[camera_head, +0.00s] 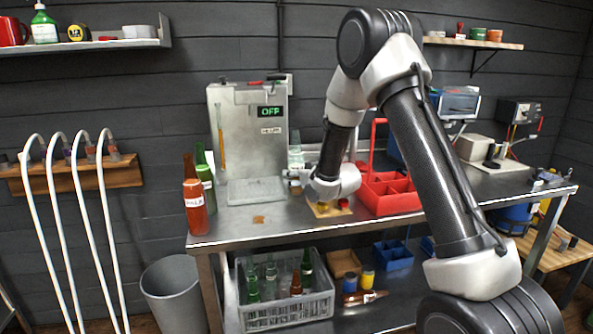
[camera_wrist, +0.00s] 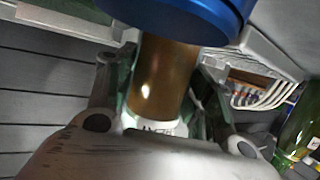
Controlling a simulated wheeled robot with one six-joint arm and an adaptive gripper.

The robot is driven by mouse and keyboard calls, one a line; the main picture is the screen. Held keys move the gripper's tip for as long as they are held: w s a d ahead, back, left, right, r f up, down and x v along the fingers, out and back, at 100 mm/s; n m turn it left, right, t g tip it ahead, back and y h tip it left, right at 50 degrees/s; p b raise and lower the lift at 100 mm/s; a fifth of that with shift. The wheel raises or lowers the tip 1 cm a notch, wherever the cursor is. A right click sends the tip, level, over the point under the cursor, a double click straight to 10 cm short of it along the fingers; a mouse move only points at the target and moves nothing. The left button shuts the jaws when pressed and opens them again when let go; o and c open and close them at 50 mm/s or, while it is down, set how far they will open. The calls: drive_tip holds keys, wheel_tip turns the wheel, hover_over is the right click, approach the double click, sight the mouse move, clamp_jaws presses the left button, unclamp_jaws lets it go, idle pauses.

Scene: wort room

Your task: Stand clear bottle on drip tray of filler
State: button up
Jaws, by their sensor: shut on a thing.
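The filler (camera_head: 247,125) is a grey box with a green "OFF" display, standing at the back of the steel bench. Its drip tray (camera_head: 257,190) is a flat light plate at its foot with nothing standing on it. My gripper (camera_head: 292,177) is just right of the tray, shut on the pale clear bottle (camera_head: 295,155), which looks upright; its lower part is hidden. In the wrist view, my gripper (camera_wrist: 165,110) has its fingers either side of a brownish cylinder (camera_wrist: 160,80) with a white lettered band; I cannot tell whether that is the bottle's glass. A blue round part (camera_wrist: 190,15) covers its top.
A red-brown bottle (camera_head: 194,205) and a green bottle (camera_head: 205,178) stand left of the tray. A red divided carrier (camera_head: 390,200) stands close right of my gripper. A crate of bottles (camera_head: 285,308) is on the lower shelf. Bench space in front of the tray is mostly clear.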

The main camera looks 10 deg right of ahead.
drive_tip(key=shift+r, duration=0.15)
drive_tip(key=shift+r, duration=0.9)
